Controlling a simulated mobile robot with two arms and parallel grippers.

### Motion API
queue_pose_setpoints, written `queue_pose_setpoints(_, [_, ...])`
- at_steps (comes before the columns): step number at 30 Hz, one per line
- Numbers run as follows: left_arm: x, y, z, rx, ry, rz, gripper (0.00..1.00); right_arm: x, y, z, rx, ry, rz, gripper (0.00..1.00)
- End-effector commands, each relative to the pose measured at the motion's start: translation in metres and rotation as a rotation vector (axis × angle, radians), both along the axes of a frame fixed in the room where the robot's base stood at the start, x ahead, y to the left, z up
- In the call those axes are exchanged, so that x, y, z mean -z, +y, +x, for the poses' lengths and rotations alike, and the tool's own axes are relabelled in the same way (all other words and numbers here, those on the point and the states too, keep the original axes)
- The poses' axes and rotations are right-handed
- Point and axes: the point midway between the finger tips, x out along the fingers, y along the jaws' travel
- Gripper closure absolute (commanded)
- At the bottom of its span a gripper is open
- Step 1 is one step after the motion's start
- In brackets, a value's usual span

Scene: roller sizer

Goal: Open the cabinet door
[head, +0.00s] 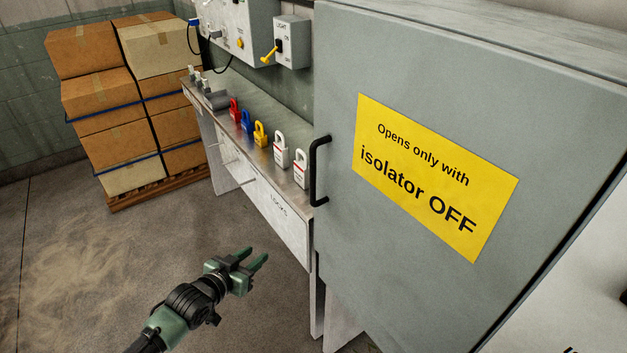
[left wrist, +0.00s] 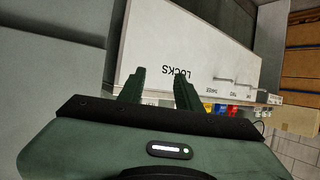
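The grey cabinet door (head: 420,240) fills the right side of the head view and looks shut. A yellow sign (head: 435,178) on it reads "Opens only with isolator OFF". Its black bar handle (head: 314,171) is upright near the door's left edge. My left gripper (head: 256,258) is open and empty, below and left of the handle, apart from it. In the left wrist view its two fingers (left wrist: 160,88) are spread with nothing between them, in front of the white LOCKS panel (left wrist: 185,50). The handle cannot be made out there. My right gripper is not in view.
A bench (head: 272,172) with several coloured padlocks (head: 260,134) stands left of the cabinet. A switch box with a yellow lever (head: 270,55) is on the wall above. Stacked cartons (head: 125,100) sit on a pallet at the back left.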

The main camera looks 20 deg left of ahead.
Motion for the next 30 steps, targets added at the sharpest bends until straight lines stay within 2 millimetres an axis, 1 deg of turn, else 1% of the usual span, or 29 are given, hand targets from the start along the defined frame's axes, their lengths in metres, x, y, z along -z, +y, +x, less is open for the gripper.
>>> queue_pose_setpoints(1, [-0.052,-0.014,0.012,0.048,-0.089,-0.016,0.66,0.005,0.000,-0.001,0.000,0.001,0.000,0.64])
queue_pose_setpoints(2, [-0.080,-0.023,0.015,0.075,-0.133,-0.029,0.66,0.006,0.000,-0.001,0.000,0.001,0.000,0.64])
queue_pose_setpoints(3, [-0.114,-0.036,0.016,0.111,-0.185,-0.047,0.66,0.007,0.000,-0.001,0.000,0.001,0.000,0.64])
queue_pose_setpoints(6, [-0.184,-0.068,0.008,0.200,-0.288,-0.080,0.66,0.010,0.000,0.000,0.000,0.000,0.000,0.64])
queue_pose_setpoints(9, [-0.230,-0.092,-0.005,0.270,-0.353,-0.104,0.66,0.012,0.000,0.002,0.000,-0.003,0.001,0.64])
queue_pose_setpoints(10, [-0.239,-0.098,-0.009,0.285,-0.365,-0.109,0.66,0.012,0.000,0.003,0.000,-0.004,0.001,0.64])
queue_pose_setpoints(12, [-0.254,-0.106,-0.015,0.311,-0.385,-0.118,0.66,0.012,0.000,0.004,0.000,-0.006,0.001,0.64])
queue_pose_setpoints(13, [-0.258,-0.109,-0.017,0.318,-0.391,-0.121,0.66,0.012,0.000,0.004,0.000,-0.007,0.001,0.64])
queue_pose_setpoints(15, [-0.264,-0.114,-0.016,0.326,-0.399,-0.125,0.66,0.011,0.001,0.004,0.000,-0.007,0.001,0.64])
queue_pose_setpoints(17, [-0.266,-0.116,-0.012,0.327,-0.400,-0.126,0.66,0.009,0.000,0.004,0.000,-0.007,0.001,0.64])
queue_pose_setpoints(27, [-0.267,-0.138,0.033,0.326,-0.401,-0.126,0.66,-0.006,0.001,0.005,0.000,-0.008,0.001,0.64])
queue_pose_setpoints(30, [-0.266,-0.143,0.042,0.326,-0.400,-0.126,0.66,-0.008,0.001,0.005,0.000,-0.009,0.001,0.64])
